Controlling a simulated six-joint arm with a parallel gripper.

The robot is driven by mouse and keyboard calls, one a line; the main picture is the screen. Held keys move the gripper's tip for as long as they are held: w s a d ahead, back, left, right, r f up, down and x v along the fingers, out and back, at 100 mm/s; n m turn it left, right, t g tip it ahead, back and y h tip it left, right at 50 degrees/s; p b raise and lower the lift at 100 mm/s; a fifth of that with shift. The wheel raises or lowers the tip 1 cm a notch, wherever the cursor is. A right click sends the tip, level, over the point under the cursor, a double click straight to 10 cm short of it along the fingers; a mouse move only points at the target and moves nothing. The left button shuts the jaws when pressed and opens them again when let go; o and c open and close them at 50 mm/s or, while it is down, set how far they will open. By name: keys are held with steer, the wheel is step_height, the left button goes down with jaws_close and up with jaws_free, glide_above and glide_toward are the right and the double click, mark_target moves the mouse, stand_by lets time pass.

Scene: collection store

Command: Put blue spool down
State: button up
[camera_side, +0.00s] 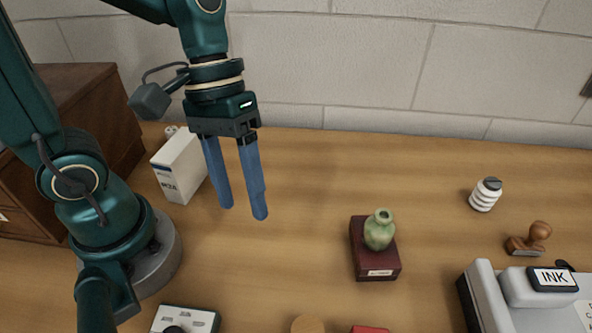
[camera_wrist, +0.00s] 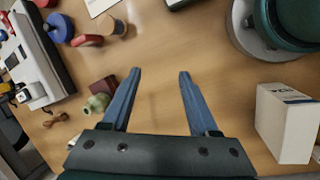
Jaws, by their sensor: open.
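My gripper (camera_side: 244,212) is open, with its two long blue fingers apart and pointing down above the bare table. Nothing is between the fingers, and the wrist view also shows them (camera_wrist: 160,72) empty. A round blue thing, which looks like the blue spool (camera_wrist: 60,28), rests on the table at the upper left of the wrist view, well apart from my gripper. The side view does not show it.
A green vase (camera_side: 379,229) stands on a dark red box (camera_side: 375,263). A white box (camera_side: 180,166) is behind my gripper's left. A white ribbed bottle (camera_side: 485,196), a stamp (camera_side: 529,240) and an ink box (camera_side: 553,279) are right. A wooden spool (camera_wrist: 108,27) and red thing (camera_wrist: 87,40) lie near the blue one.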

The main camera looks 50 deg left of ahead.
steer(key=a+r+m+t+y, duration=0.3)
steer(key=a+r+t, duration=0.1)
steer(key=a+t, duration=0.2)
steer(key=shift+w+a+t+y, duration=0.3)
steer(key=shift+t+y, duration=0.1)
